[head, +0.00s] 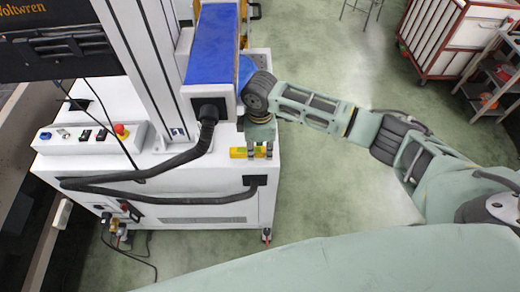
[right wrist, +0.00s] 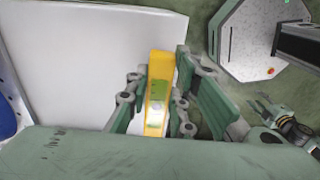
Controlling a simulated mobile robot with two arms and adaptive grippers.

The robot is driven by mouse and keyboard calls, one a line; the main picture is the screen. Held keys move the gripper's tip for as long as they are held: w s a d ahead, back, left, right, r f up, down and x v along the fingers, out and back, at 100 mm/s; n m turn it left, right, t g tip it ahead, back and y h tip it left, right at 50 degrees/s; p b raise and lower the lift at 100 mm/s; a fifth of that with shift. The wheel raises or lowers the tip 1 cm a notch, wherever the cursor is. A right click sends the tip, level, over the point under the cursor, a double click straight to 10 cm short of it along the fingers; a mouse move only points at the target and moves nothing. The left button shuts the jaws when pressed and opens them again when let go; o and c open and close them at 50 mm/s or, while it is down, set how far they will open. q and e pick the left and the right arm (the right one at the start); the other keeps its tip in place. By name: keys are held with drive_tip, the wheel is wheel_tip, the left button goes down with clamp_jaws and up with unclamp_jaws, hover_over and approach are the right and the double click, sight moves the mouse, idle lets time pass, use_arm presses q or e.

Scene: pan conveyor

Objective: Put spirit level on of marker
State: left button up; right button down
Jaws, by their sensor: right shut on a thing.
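The yellow spirit level (head: 238,152) is at the front edge of the white machine top. My right gripper (head: 259,150) is over its right part, fingers pointing down. In the right wrist view the level (right wrist: 158,75), with a greenish vial, lies between the fingers of my right gripper (right wrist: 157,100), which is shut on it. I cannot tell whether the level still touches the surface. I cannot make out a marker in either view. What looks like my left gripper (right wrist: 264,110) shows small at the right of the right wrist view, its jaws unclear.
The white machine (head: 200,180) carries a blue-topped unit (head: 212,45), a thick black hose (head: 150,198) and a button box (head: 88,138). A red-framed cart (head: 440,38) and a dark shelf (head: 495,75) stand at the far right. Green floor between is clear.

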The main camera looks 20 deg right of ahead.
sight(260, 149)
drive_tip(key=shift+f, duration=1.25)
drive_tip(key=shift+f, duration=0.1)
drive_tip(key=c, duration=1.5)
unclamp_jaws()
drive_tip(key=shift+d, duration=0.1)
drive_tip(key=shift+c, duration=0.2)
wheel_tip(260, 149, up, 8)
drive_tip(key=shift+f+b, duration=0.15)
drive_tip(key=shift+b, duration=0.2)
